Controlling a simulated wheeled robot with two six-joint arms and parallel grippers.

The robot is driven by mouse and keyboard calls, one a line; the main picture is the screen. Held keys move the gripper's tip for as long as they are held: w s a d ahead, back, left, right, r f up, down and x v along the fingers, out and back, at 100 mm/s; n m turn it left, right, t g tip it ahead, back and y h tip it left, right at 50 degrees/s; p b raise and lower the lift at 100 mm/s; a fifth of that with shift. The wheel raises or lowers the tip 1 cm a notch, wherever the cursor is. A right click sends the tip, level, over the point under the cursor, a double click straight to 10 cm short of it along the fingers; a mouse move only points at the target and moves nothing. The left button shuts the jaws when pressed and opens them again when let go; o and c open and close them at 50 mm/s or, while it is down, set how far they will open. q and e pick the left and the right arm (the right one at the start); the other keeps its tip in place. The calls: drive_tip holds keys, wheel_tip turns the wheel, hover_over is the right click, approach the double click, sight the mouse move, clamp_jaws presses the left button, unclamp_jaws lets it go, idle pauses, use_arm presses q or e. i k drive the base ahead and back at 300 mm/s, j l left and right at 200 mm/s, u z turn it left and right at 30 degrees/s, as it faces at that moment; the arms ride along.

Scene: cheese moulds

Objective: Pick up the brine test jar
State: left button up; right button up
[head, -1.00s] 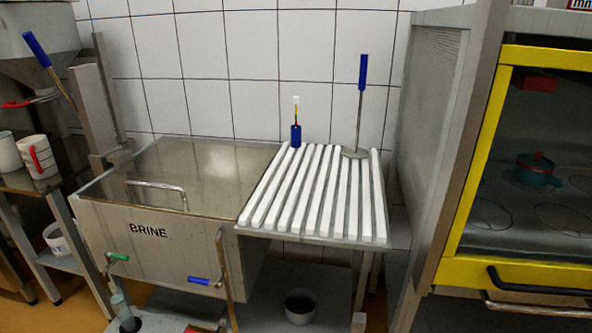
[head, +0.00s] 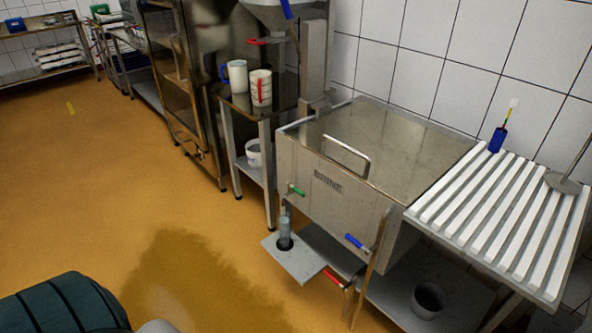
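A slim, clear, bluish cylinder (head: 285,229), which looks like the brine test jar, stands upright in the head view. Its foot is in or over a dark round opening in a small grey plate (head: 303,264). The plate sits low at the front of the steel brine vat (head: 330,205), and the jar is just below the green-handled tap (head: 296,190). The jar's contents are too small to make out. Neither of my grippers shows in this view.
A white slatted rack (head: 478,212) adjoins the vat at right, carrying a blue-based stick (head: 497,138) and a steel disc tool (head: 563,182). Blue (head: 355,241) and red (head: 334,278) handles protrude near the jar. The orange floor at left is open, with a dark wet-looking patch (head: 190,275).

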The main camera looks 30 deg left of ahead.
sight(284, 243)
drive_tip(key=u, duration=1.2)
